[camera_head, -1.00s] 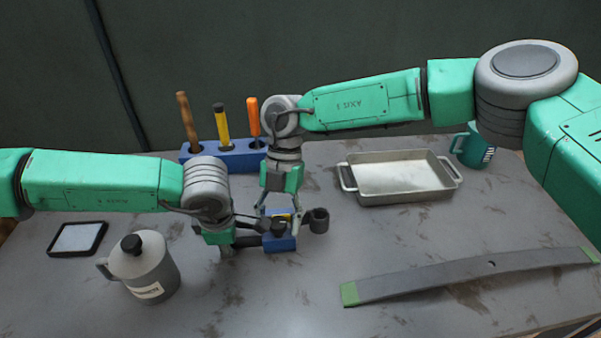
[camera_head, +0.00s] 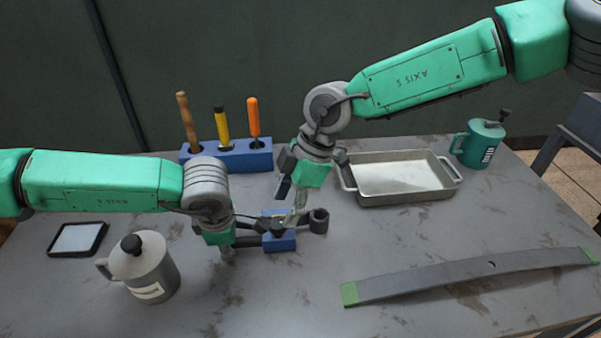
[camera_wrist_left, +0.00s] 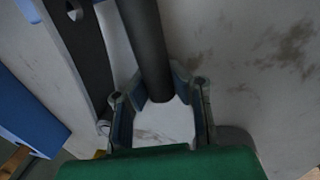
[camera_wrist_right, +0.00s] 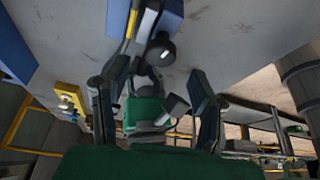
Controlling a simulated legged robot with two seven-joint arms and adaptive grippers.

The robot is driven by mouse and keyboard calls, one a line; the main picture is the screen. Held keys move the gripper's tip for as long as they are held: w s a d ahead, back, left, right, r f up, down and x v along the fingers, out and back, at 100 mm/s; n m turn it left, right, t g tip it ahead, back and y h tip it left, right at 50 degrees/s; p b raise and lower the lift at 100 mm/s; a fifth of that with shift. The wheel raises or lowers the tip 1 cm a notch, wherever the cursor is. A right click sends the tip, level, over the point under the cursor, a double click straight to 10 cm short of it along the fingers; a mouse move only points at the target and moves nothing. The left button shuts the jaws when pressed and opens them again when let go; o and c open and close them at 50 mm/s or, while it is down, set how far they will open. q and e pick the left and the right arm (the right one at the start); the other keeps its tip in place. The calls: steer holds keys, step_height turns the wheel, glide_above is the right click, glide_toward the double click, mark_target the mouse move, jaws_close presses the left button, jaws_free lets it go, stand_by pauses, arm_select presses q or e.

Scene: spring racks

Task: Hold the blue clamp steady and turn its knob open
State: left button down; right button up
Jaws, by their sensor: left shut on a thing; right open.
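The blue clamp (camera_head: 281,243) stands on the grey table in the middle of the head view, with dark bars and a dark round end (camera_head: 319,221) at its right. My left gripper (camera_head: 250,236) is shut on a dark bar of the clamp, which shows between its fingers in the left wrist view (camera_wrist_left: 148,45). My right gripper (camera_head: 290,198) is open just above and behind the clamp. In the right wrist view the blue clamp body (camera_wrist_right: 165,12) and a dark knob (camera_wrist_right: 160,50) lie beyond the open fingers, with nothing between them. The fingers partly hide the clamp in the head view.
A blue block (camera_head: 230,156) with several upright tools stands behind. A grey leaf spring (camera_head: 440,284) lies front right. A grey pot (camera_head: 150,277) and a flat black-framed pad (camera_head: 78,239) lie left.

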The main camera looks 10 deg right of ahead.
steer(key=v, duration=0.7)
steer(key=shift+r, duration=0.1)
steer(key=n+h, duration=0.4)
steer(key=n, duration=0.1)
glide_above(277, 222)
steer(key=shift+t, duration=0.4)
step_height(277, 222, down, 11)
steer(key=shift+f, duration=0.1)
steer(key=shift+n, duration=0.3)
steer(key=c, duration=1.1)
